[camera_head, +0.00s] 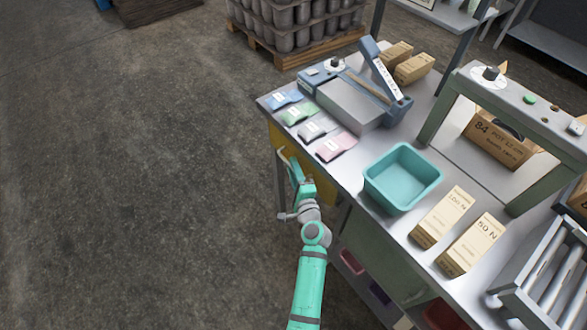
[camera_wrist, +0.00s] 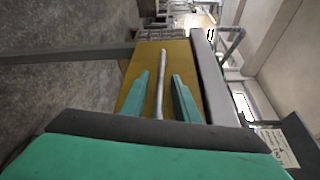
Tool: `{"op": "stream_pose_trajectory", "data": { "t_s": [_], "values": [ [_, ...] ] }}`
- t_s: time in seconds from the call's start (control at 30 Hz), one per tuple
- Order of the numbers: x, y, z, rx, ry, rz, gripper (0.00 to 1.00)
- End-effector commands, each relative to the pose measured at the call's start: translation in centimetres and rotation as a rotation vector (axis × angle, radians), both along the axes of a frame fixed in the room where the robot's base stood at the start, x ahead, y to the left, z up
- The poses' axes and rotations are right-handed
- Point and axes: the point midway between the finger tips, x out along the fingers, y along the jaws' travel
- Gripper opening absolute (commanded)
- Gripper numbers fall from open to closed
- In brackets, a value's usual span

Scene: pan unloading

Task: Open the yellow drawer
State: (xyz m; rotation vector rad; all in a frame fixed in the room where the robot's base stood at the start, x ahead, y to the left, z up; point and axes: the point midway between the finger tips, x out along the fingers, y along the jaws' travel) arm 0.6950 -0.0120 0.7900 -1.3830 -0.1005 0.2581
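The yellow drawer (camera_head: 322,194) sits under the table's left edge, its front close below the tabletop; it looks shut. Its front fills the middle of the wrist view (camera_wrist: 201,88). A grey bar handle (camera_head: 282,153) runs along the front; in the wrist view the handle (camera_wrist: 162,72) lies between my two fingers. My gripper (camera_head: 291,165) is at the drawer front in the head view. In the wrist view, my gripper (camera_wrist: 160,90) is open, one finger on each side of the handle, with visible gaps. My arm and gripper hide part of the drawer front.
The tabletop (camera_head: 352,180) carries coloured packets (camera_head: 300,112), a teal bin (camera_head: 402,177), boxes (camera_head: 473,244) and a blue-grey machine (camera_head: 350,100). A table leg (camera_head: 281,190) stands near my gripper. The floor (camera_head: 130,190) left of the table is clear.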

Motion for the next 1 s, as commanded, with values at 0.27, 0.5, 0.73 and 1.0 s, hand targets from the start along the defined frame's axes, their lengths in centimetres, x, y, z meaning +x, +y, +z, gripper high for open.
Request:
{"op": "stream_pose_trajectory", "data": {
  "t_s": [0.27, 0.5, 0.73, 1.0],
  "values": [
    [0.2, 0.0, 0.0, 0.000, 0.000, 0.000, 0.28],
    [0.1, 0.0, 0.0, 0.000, 0.000, -0.001, 0.00],
    [-0.2, 0.3, -0.1, 0.000, 0.001, -0.002, 0.00],
    [-2.6, 2.8, -0.1, 0.000, 0.001, -0.011, 0.00]
  ]
}}
